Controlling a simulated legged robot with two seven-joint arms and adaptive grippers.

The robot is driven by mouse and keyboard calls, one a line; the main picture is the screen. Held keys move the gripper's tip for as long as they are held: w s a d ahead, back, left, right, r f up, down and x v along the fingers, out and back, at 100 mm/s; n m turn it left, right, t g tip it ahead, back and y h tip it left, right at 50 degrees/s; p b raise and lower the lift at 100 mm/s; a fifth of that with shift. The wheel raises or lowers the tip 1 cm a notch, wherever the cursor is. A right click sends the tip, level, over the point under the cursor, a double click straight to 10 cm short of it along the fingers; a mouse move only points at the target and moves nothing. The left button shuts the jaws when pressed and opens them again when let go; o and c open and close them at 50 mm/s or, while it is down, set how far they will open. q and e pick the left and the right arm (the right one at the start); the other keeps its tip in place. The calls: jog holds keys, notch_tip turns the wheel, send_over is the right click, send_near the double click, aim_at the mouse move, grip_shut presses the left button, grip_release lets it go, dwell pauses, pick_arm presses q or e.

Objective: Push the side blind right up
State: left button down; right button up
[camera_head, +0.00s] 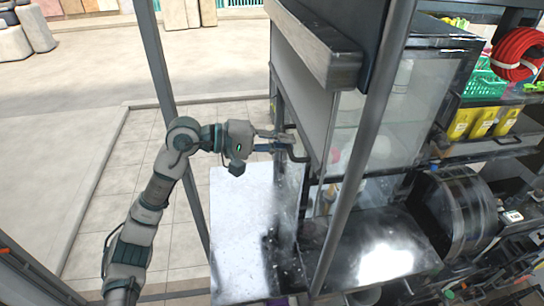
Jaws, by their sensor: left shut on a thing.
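The side blind (302,108) is a grey panel at the upper middle of the head view, on the left side of the press stall. A dark bent handle (299,157) shows at its lower edge. My left gripper (284,143) reaches in from the left and is shut on the handle. The fingers are small here and partly merge with the dark frame, so their exact contact is hard to see. My right gripper is not in view.
A grey post (365,150) stands in front of the stall, and another post (165,70) stands behind my left arm. A white board (240,235) lies below my gripper. Shelves with yellow packs (482,121) and a red coil (517,52) are at right. Open paving is at left.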

pick_arm(q)
notch_tip(320, 180, up, 11)
jog(key=p, duration=0.4)
jog(key=shift+s+d, duration=0.2)
jog(key=shift+d, duration=0.05)
